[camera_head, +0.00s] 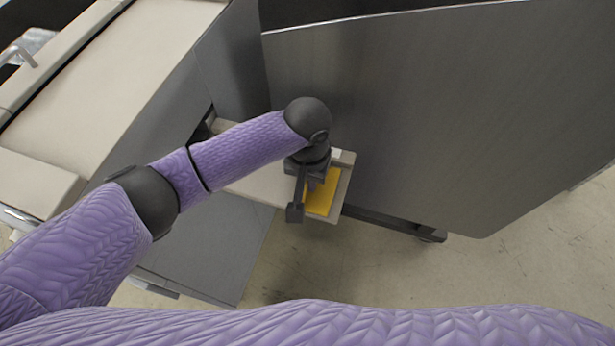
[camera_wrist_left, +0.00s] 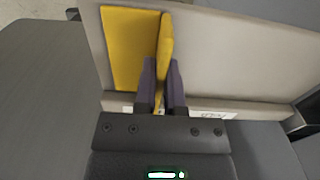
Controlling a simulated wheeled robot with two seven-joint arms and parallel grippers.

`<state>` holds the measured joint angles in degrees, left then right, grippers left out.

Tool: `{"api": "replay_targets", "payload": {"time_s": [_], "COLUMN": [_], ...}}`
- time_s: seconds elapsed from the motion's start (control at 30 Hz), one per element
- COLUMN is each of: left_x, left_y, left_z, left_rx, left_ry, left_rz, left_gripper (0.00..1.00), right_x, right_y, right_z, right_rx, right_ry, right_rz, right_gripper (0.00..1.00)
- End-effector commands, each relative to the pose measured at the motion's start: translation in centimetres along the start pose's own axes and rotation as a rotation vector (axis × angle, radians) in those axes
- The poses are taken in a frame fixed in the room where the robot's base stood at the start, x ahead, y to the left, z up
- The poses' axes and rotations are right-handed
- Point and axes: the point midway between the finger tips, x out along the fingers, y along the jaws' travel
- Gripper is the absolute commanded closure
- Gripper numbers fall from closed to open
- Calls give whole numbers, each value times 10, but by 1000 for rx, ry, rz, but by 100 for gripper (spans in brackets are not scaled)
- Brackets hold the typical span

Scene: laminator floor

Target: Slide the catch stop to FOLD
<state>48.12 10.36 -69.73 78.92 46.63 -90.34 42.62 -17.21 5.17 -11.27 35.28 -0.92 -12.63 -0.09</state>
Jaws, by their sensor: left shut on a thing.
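The catch stop is a yellow piece with a flat plate and an upright fin; its plate (camera_head: 322,192) shows in the head view at the end of a beige tray (camera_head: 262,186). In the left wrist view the yellow catch stop (camera_wrist_left: 130,48) lies against the beige tray surface (camera_wrist_left: 235,55). My left gripper (camera_head: 309,188) is over it, and in the left wrist view its fingers (camera_wrist_left: 161,85) are shut on the upright fin. A white label (camera_wrist_left: 212,115) with dark marks shows beside the fingers; I cannot read it. My right gripper is not in view.
A large grey panel (camera_head: 430,100) stands right behind the tray. A beige-topped machine (camera_head: 110,70) with grey sides fills the left. Bare concrete floor (camera_head: 350,265) lies in front of the tray.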

Motion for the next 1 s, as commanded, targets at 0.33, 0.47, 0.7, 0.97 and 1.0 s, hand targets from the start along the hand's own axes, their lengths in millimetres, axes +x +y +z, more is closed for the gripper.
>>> {"api": "replay_targets", "payload": {"time_s": [0.33, 0.47, 0.7, 0.97, 1.0], "left_x": [0, 0, -5, -4, -3], "left_y": [0, 0, -17, -81, -88], "left_z": [0, 0, 0, 0, 0], "left_rx": [-1, -1, -7, -6, -5], "left_ry": [1, 1, -1, -3, -3], "left_rz": [0, 0, 0, -2, -1], "left_gripper": [100, 100, 100, 100, 100], "right_x": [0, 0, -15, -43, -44], "right_y": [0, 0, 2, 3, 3], "right_z": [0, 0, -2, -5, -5], "right_rx": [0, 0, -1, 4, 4], "right_ry": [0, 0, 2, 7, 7], "right_rz": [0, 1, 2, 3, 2], "right_gripper": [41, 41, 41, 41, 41]}}
